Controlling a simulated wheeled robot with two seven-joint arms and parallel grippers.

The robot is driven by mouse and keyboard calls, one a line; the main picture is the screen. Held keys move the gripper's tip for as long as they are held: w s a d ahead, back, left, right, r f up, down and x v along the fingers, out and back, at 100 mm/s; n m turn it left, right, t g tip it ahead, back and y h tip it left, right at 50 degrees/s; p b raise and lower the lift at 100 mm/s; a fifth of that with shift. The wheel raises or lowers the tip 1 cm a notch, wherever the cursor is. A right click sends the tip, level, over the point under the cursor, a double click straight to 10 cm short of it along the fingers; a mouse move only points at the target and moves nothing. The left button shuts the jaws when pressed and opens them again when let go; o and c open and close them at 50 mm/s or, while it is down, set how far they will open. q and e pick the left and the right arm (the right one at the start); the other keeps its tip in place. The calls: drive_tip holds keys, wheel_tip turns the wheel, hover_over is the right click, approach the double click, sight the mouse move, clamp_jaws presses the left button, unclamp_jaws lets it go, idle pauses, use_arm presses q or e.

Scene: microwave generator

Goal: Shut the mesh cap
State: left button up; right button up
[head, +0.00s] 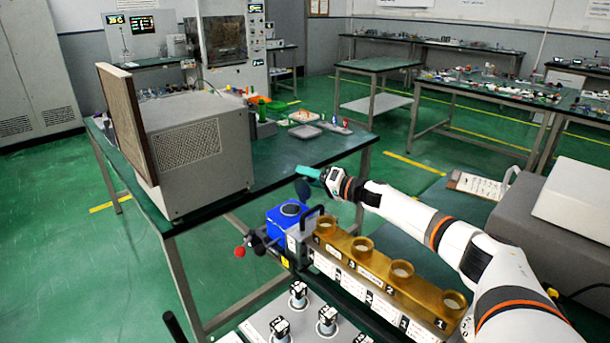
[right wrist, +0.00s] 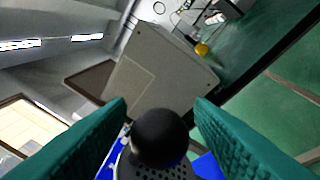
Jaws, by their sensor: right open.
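The mesh cap shows in the right wrist view as a perforated grey metal piece (right wrist: 152,170) with a round black knob (right wrist: 160,136). My right gripper (right wrist: 160,112) is open, with its two green fingers on either side of the knob and apart from it. Blue surfaces show beside the cap. In the head view my right gripper (head: 302,180) is just above a blue block (head: 283,223), whose top has a dark round opening with a pale rim. I cannot make out the cap's angle there. My left gripper is not in view.
A grey vented box (head: 195,145) with an open brown door (head: 122,115) stands on the green table (head: 290,155). A red ball knob (head: 239,252) sticks out left.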

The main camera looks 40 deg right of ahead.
drive_tip(key=shift+w+a, duration=0.25)
drive_tip(key=shift+w, duration=0.4)
clamp_jaws()
drive_tip(key=a+n+p, duration=0.1)
drive_tip(key=n+p, duration=0.1)
drive_tip(key=p, duration=0.3)
drive_tip(key=a+r+n+g+p, duration=0.1)
drive_tip(key=a+n+p, duration=0.1)
drive_tip(key=p, duration=0.3)
drive_tip(key=shift+s+a+n+h, duration=0.1)
drive_tip(key=shift+s+n+h, duration=0.1)
drive_tip(key=shift+n+h, duration=0.15)
drive_tip(key=shift+a+f+n+h+p, duration=0.45)
drive_tip(key=shift+n+p, duration=0.3)
drive_tip(key=shift+p, duration=0.4)
drive_tip(key=shift+a+r, duration=0.1)
